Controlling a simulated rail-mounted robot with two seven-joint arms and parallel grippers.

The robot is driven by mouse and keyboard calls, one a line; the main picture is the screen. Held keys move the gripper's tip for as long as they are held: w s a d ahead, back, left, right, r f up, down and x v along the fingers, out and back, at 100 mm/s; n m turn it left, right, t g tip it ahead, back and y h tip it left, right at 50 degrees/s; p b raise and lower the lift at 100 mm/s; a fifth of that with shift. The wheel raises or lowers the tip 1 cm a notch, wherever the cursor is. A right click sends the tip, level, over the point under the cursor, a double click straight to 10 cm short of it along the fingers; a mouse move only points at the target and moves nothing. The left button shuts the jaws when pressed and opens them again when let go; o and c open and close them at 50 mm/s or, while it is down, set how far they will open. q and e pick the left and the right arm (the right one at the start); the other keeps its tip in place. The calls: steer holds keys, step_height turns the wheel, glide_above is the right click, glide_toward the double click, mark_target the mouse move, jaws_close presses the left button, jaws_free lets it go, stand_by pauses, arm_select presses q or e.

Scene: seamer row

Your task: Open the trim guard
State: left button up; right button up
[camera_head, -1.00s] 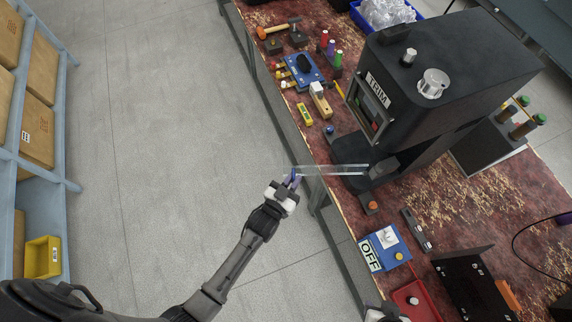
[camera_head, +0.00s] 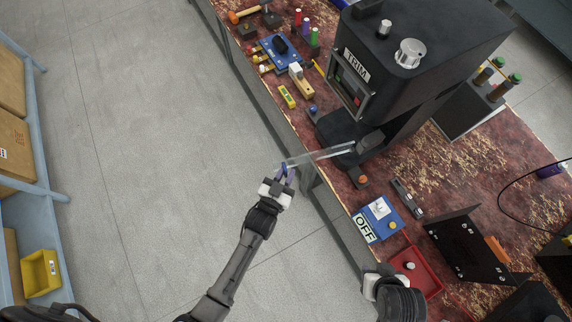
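The trim guard (camera_head: 322,155) is a clear panel. It sticks out from the front of the black machine marked TRIM (camera_head: 440,50), past the table's front edge and over the floor side. My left gripper (camera_head: 285,171) is at the guard's outer end, with its fingers around a small blue part there, and appears shut on it. The fingers hide part of that end. My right gripper (camera_head: 372,277) is at the bottom, left of the red tray, mostly seen from behind; its fingers are not clear.
A blue board (camera_head: 273,53) and a yellow level (camera_head: 287,97) lie left of the machine.

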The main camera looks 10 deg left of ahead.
arm_select(q)
steer(key=shift+s, duration=0.1)
stand_by(0.3)
steer(key=b+v, duration=0.2)
steer(key=v, duration=1.1)
steer(key=shift+s+b, duration=0.35)
steer(key=shift+b, duration=0.05)
steer(key=shift+a, duration=0.1)
